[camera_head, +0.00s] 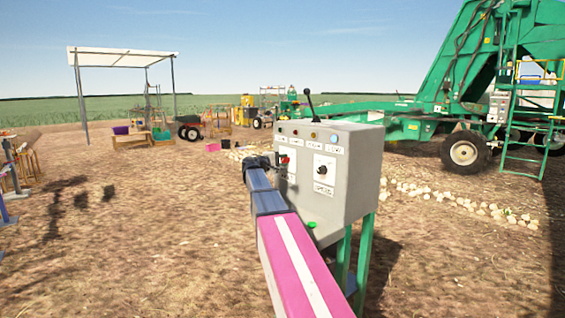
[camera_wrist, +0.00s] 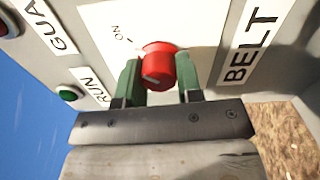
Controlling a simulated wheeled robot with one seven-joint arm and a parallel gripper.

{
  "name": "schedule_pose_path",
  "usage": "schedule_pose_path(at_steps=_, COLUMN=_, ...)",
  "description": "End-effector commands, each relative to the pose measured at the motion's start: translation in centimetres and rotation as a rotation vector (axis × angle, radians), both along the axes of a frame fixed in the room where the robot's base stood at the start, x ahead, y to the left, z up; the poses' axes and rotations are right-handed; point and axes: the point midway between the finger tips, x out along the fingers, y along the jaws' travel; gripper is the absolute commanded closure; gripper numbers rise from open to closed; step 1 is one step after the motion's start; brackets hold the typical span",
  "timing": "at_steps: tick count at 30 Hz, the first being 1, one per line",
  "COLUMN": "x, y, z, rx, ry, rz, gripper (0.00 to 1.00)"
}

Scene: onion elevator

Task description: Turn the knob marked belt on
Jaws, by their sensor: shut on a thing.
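The red belt knob (camera_wrist: 157,66) sits on a white plate next to a "BELT" label (camera_wrist: 250,45) in the wrist view. An "ON" mark (camera_wrist: 120,32) is on the plate above and left of the knob. The knob's pale pointer line faces down-left in that view, away from the mark. My gripper (camera_wrist: 160,78) has its green fingers on both sides of the knob and is shut on it. In the head view, my gripper (camera_head: 272,160) reaches the left part of the grey control box (camera_head: 352,175), and my arm hides part of that face.
A black knob (camera_head: 322,171) on a white plate is right of my gripper. A black lever (camera_head: 308,100) rises from the box top. A green button (camera_wrist: 68,94) is near my left finger. Green legs (camera_head: 364,250) hold the box. Open dirt ground lies around it.

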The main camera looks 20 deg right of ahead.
Motion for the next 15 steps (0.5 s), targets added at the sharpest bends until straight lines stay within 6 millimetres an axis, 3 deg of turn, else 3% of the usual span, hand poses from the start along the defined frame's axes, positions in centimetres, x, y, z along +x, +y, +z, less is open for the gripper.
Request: schedule_pose_path(at_steps=15, x=-0.15, y=0.04, z=-0.06, rx=0.038, ry=-0.1, rz=-0.001, gripper=0.91)
